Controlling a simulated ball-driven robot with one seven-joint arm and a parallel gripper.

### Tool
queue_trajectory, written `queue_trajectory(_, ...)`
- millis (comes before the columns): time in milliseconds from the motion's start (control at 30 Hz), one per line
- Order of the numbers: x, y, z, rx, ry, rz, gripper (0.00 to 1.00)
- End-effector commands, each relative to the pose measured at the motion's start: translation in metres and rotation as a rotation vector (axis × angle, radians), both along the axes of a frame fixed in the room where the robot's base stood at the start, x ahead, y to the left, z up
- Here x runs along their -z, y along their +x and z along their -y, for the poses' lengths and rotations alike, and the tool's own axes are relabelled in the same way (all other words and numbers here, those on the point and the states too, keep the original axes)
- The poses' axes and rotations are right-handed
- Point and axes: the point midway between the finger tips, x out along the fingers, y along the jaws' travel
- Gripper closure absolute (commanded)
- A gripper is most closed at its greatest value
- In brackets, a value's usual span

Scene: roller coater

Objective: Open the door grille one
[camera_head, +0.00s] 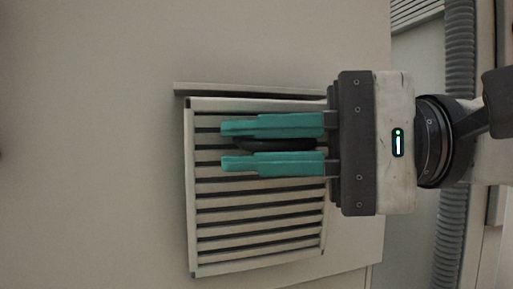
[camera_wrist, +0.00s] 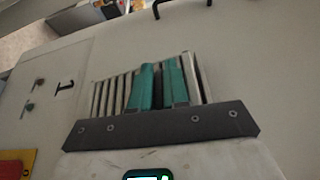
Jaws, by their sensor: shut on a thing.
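The door grille (camera_head: 260,249) is a pale slatted panel with a light frame, set on a large beige panel. It looks slightly tilted, with its upper edge apart from a pale strip (camera_head: 240,89) and a dark gap between them. A black handle (camera_head: 275,144) shows in front of the slats. My gripper (camera_head: 224,147) reaches in from the right, its two teal fingers shut on the handle, one above and one below it.
The beige panel (camera_head: 90,180) is bare left of the grille. A grey corrugated hose (camera_head: 455,230) runs vertically behind my arm. Another slatted vent (camera_head: 415,12) is at the upper right. In the wrist view a black handle (camera_wrist: 182,4) and small latches (camera_wrist: 34,95) stand out from the panel.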

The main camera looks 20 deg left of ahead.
Motion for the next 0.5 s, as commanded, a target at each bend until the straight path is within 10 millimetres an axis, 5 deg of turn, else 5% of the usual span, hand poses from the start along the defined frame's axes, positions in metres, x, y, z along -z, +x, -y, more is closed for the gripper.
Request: queue_trajectory(500,0.018,-0.024,0.017,0.002,0.143,0.212,1.00)
